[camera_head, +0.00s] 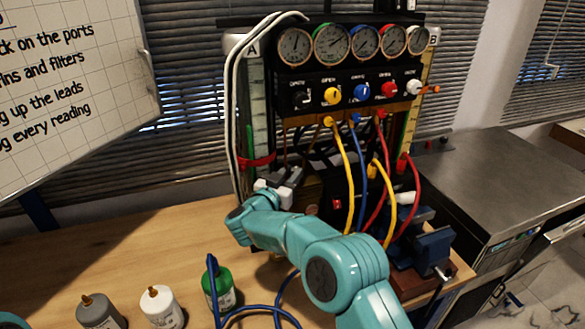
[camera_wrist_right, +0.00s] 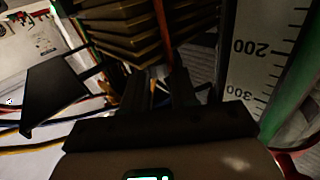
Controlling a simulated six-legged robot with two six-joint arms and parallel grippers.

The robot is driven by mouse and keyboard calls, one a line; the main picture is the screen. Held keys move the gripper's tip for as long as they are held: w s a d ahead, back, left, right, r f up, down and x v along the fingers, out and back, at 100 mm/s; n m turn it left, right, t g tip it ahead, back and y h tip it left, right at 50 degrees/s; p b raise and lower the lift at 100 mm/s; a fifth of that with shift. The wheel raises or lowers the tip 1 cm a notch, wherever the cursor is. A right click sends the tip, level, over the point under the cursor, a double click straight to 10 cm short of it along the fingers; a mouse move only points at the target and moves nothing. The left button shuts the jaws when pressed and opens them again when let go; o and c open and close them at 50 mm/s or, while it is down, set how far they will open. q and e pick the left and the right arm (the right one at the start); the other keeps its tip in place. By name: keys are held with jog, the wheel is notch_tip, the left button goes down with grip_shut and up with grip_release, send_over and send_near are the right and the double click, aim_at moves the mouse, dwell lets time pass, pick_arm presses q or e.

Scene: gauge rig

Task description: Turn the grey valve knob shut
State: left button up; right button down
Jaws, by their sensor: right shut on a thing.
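The pale grey-white knob (camera_head: 413,87) is at the right end of the knob row on the black panel, in the head view. A black knob (camera_head: 301,98) is at the left end. My right gripper (camera_head: 287,178) is well below and left of the pale knob, low in front of the rig's left side. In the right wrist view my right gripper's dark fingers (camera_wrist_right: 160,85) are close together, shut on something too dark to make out. The pale knob is not seen there. My left gripper is not in view.
Yellow, blue and red leads (camera_head: 345,170) hang in front of the rig, right of my right gripper. A scaled column (camera_wrist_right: 262,55) stands close beside the gripper. Grey, white and green bottles (camera_head: 161,308) stand on the wooden bench. A blue vise (camera_head: 434,250) sits right.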

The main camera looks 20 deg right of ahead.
jog(key=shift+w+m+g+h+p, duration=0.1)
jog(key=shift+m+g+h+p, duration=0.25)
jog(key=shift+m+g+h, duration=0.3)
jog(key=shift+g, duration=0.35)
jog(key=c, duration=0.9)
grip_release()
jog(key=shift+a, duration=0.15)
jog(key=b+v, duration=0.2)
jog(key=v, duration=0.9)
jog(key=shift+s+a+f, duration=0.1)
jog(key=shift+s+a, duration=0.2)
